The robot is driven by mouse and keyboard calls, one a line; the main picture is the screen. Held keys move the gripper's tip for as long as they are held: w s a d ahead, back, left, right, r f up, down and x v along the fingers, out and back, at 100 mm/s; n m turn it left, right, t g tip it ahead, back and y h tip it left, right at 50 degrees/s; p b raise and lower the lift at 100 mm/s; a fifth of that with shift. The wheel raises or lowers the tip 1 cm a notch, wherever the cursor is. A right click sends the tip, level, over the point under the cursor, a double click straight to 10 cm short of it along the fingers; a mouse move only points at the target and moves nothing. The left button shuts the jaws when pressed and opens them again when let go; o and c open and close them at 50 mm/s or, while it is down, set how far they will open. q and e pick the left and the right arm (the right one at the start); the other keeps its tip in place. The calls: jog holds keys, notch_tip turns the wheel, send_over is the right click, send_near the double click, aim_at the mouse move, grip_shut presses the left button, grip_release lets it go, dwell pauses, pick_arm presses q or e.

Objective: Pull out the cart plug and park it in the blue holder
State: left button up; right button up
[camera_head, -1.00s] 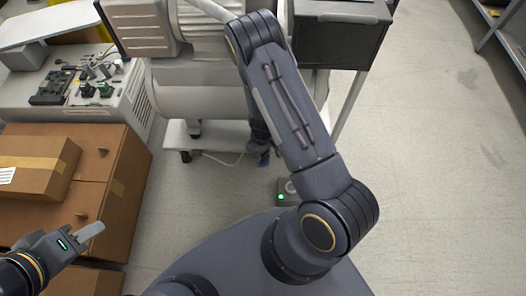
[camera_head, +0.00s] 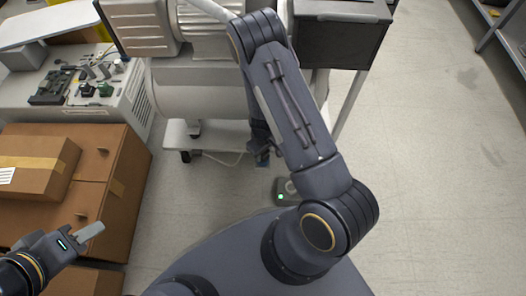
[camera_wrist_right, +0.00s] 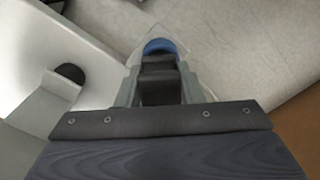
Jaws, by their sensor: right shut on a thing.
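My right gripper (camera_head: 261,148) is low beside the cart's base, partly hidden by my forearm. In the right wrist view the gripper (camera_wrist_right: 158,62) is shut on a dark piece (camera_wrist_right: 158,78), apparently the cart plug. A white cord (camera_head: 222,161) runs from under the cart toward this gripper. A blue part, apparently the blue holder (camera_head: 262,160), shows just below the gripper; its blue edge (camera_wrist_right: 160,46) is just past the fingertips. I cannot tell whether the plug touches it. My left gripper (camera_head: 88,233) is off by the boxes; its jaw gap is not clear.
A small floor unit (camera_head: 284,192) with a green light lies right of the holder. The white cart base (camera_head: 208,136) carries the compressor (camera_head: 200,90). Brown cartons (camera_head: 120,195) stand at left. The floor (camera_head: 430,180) at right is clear.

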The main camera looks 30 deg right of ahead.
jog(key=shift+f+b, duration=0.5)
jog(key=shift+f, duration=0.1)
jog(key=o, duration=0.7)
notch_tip(320, 180, up, 11)
jog(key=p, duration=0.9)
jog(key=shift+r, duration=0.1)
dwell(0.4)
